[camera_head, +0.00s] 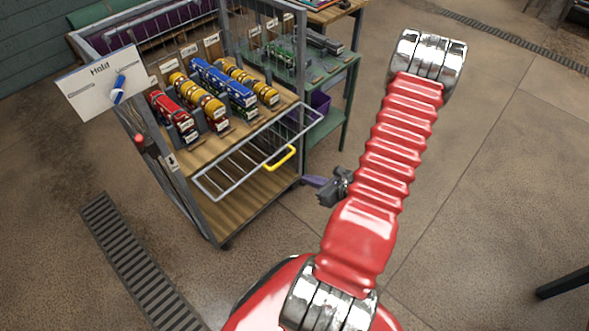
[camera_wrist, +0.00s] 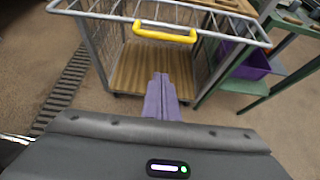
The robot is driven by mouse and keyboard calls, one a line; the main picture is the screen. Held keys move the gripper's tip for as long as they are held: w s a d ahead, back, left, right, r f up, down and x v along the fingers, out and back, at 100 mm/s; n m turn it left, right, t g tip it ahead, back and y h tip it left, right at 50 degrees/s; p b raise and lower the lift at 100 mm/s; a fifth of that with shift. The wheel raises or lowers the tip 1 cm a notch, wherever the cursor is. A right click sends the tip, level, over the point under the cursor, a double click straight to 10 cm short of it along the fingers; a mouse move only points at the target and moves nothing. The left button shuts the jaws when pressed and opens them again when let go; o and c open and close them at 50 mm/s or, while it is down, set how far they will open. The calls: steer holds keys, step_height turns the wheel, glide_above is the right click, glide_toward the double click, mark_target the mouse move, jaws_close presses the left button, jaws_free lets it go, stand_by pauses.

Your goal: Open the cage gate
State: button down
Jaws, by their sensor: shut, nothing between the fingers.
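In the wrist view the gate's bars (camera_wrist: 100,14) and the yellow handle (camera_wrist: 165,34) show at the top, with the wooden lower deck visible beneath. The gate's exact tilt is hard to tell. My gripper (camera_head: 308,181) is in front of the cart, right of and below the handle in the head view. Its purple fingers (camera_wrist: 162,88) are shut and empty, apart from the handle.
The cage cart (camera_head: 205,222) holds rows of red, yellow and blue items on its wooden shelf. A white sign (camera_head: 98,85) hangs at its left corner. A green table (camera_head: 330,125) with a purple bin (camera_wrist: 250,62) stands close on the right. Floor grates (camera_head: 135,262) lie left.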

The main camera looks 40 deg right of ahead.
steer(key=w+f, duration=0.1)
steer(key=w, duration=0.8)
steer(key=shift+w+a, duration=0.15)
stand_by(0.6)
step_height(320, 180, up, 4)
steer(key=shift+w+f, duration=0.1)
steer(key=shift+w, duration=0.05)
stand_by(0.6)
stand_by(0.3)
steer(key=s+f+v, duration=0.1)
steer(key=v, duration=0.8)
steer(key=shift+f, duration=0.2)
stand_by(0.7)
